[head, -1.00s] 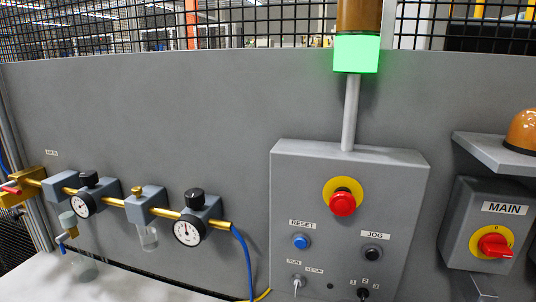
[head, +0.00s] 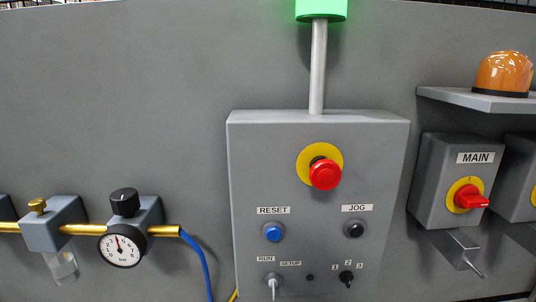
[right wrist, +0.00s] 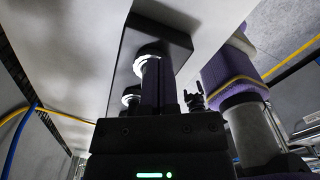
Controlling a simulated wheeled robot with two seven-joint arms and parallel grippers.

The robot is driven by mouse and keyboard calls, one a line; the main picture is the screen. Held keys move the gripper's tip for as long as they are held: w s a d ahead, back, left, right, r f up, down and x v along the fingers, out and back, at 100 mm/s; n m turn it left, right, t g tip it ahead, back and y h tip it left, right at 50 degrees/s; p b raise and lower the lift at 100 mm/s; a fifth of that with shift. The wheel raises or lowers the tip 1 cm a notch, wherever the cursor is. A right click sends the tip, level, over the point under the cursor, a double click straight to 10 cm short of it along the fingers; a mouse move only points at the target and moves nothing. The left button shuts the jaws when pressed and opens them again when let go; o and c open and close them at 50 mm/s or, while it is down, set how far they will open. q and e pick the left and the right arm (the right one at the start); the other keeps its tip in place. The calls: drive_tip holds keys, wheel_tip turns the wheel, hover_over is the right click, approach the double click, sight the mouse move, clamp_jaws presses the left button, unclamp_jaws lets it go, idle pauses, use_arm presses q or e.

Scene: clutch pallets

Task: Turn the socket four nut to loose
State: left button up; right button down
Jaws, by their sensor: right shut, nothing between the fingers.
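No nut labelled as socket four can be made out in either view. In the right wrist view my right gripper (right wrist: 157,70) points up and away, its fingers shut with nothing between them. Beyond the fingers is a dark plate (right wrist: 171,33) under a pale surface. Two bright metal rings show at the plate, an upper ring (right wrist: 150,52) close behind the fingertips and a lower ring (right wrist: 130,96) to their left. I cannot tell whether the fingers touch the upper ring. My left gripper is in neither view.
The head view shows a grey control box (head: 378,141), a red stop button (head: 325,175), a MAIN switch box (head: 432,181), a gauge (head: 120,248) and a blue hose (head: 196,262).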

wheel_tip(320, 180, down, 4)
drive_tip(key=shift+r+b, duration=0.1)
drive_tip(key=shift+b, duration=0.6)
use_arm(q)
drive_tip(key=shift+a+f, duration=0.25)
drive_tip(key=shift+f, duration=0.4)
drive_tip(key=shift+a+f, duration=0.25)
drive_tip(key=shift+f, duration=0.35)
use_arm(e)
drive_tip(key=shift+a, duration=0.1)
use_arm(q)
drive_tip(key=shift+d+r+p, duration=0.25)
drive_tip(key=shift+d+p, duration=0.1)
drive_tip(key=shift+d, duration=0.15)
use_arm(e)
drive_tip(key=shift+a, duration=0.25)
